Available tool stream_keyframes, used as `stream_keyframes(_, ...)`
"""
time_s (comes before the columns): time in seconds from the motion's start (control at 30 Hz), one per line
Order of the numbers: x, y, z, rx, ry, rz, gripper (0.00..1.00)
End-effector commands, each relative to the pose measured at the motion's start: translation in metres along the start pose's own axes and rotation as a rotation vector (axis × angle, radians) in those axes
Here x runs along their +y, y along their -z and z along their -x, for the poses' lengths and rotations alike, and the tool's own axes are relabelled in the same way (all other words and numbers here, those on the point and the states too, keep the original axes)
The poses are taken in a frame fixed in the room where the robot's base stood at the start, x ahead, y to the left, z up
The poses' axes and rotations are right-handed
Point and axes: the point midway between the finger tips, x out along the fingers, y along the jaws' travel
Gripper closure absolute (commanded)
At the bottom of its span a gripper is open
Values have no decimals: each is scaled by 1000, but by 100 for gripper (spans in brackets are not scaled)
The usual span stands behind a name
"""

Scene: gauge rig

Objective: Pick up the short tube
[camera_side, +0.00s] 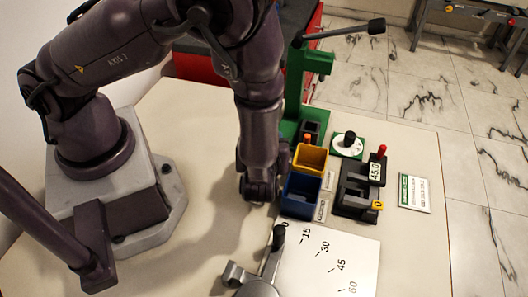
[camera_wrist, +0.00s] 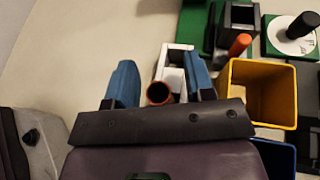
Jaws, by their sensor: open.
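In the wrist view an open-topped tube with an orange-brown rim (camera_wrist: 158,94) stands between the two blue fingers of my gripper (camera_wrist: 159,64). The fingers are apart, with a gap to the tube on each side. An orange cylinder (camera_wrist: 239,45) stands farther right, outside the fingers, beside a black square holder (camera_wrist: 240,17); it also shows in the side view (camera_side: 307,137). I cannot tell for sure which is the short tube. In the side view my gripper (camera_side: 262,194) is low over the table, left of the bins, and its fingertips cannot be made out.
A yellow bin (camera_side: 310,158) and a blue bin (camera_side: 300,193) stand close right of my gripper. A white square frame (camera_wrist: 175,58) lies just beyond the tube. A green press (camera_side: 293,85), black gauge block (camera_side: 355,190) and dial plate (camera_side: 330,262) surround the area.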

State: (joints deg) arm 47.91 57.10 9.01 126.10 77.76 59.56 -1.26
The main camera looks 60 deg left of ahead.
Motion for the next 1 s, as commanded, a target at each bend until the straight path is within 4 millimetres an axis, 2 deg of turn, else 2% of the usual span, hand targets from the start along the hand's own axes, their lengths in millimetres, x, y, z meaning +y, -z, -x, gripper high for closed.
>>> stream_keyframes(0.27, 0, 0, -6, 1, 1, 0, 51)
stream_keyframes(0.37, 0, 0, -5, 1, 1, 0, 70)
stream_keyframes(0.5, 0, 0, -5, 1, 1, 0, 100)
stream_keyframes(0.83, 0, -1, -5, 1, 1, 1, 100)
stream_keyframes(1.0, -1, -10, -1, 1, 2, 3, 100)
